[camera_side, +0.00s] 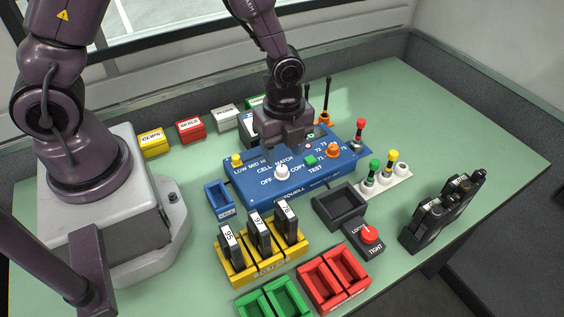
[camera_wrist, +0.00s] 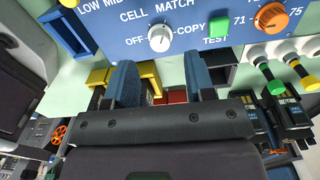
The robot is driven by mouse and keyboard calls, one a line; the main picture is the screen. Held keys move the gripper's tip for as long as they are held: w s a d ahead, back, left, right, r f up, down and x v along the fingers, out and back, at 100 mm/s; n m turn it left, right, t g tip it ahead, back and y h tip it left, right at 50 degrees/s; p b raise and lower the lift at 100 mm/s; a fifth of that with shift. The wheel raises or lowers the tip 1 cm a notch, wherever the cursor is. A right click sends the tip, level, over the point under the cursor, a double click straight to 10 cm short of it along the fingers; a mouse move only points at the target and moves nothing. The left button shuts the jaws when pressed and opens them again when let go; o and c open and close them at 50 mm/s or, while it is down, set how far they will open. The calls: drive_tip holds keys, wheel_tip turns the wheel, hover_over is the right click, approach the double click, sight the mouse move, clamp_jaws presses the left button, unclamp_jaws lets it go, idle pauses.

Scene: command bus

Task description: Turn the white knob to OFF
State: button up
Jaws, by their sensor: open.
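The white knob (camera_side: 282,172) stands on the blue panel (camera_side: 240,178), with OFF to its left, COPY to its right and TEST to its lower right. It also shows in the wrist view (camera_wrist: 157,37); its pointer is too small to read surely. My gripper (camera_side: 286,143) is over the back part of the panel, behind the knob in the side view, and its fingertips are hard to make out there. In the wrist view my gripper (camera_wrist: 161,72) has its two blue-padded fingers apart with nothing between them. The knob appears just beyond their tips, apart from them.
On the panel are a green button (camera_side: 310,160), an orange knob (camera_side: 333,149) and a yellow knob (camera_side: 236,160). Plugs (camera_side: 375,168) stand at right. A yellow rack (camera_side: 262,262) of upright black packs and a dark tray (camera_side: 340,207) lie in front.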

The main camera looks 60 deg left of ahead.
sight(282, 168)
drive_tip(key=shift+f, duration=2.25)
drive_tip(key=shift+c, duration=0.3)
clamp_jaws()
